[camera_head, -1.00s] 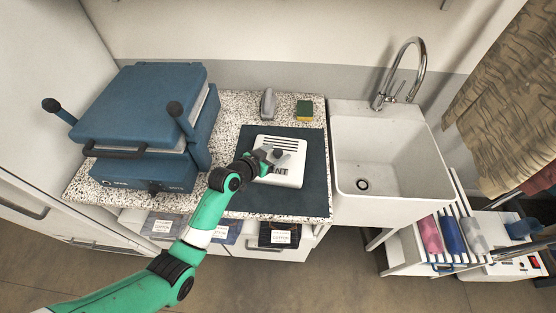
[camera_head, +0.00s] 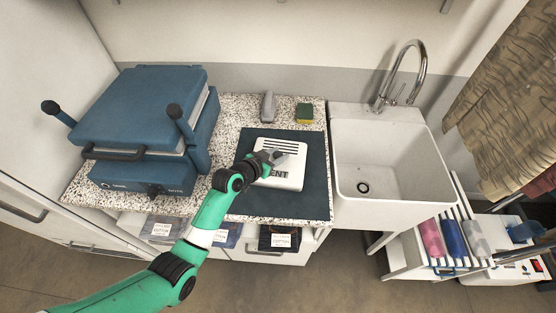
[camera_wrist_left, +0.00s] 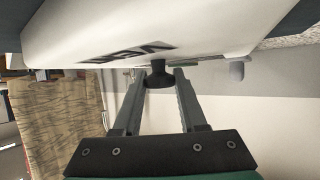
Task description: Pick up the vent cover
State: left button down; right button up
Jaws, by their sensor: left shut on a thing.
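The vent cover (camera_head: 292,180) is a white, rounded panel with dark slots at its back edge and dark lettering at its front. It appears to lie on the dark mat (camera_head: 312,200) on the speckled counter. My left gripper (camera_head: 273,157) reaches over it from the left and hides its middle. In the left wrist view the vent cover (camera_wrist_left: 90,32) fills the top, and my left gripper's fingers (camera_wrist_left: 160,78) are shut on a small dark knob that stands out from it. My right gripper is not in view.
A blue press-like machine (camera_head: 140,105) with knobbed handles stands left of the mat. A white sink (camera_head: 385,150) with a tall tap (camera_head: 415,65) is to the right.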

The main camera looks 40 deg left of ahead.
aim_at(277, 156)
pick_arm(q)
jog(key=shift+r, duration=0.1)
jog(key=shift+r, duration=0.25)
jog(key=r, duration=0.1)
jog(key=r+p, duration=0.2)
jog(key=r, duration=0.1)
jog(key=shift+s+d, duration=0.15)
jog(key=shift+s, duration=0.2)
jog(key=s+d+r+p, duration=0.5)
jog(key=s+r+p, duration=0.3)
jog(key=s, duration=0.4)
jog(key=shift+s+r+p, duration=0.15)
jog(key=shift+p, duration=0.4)
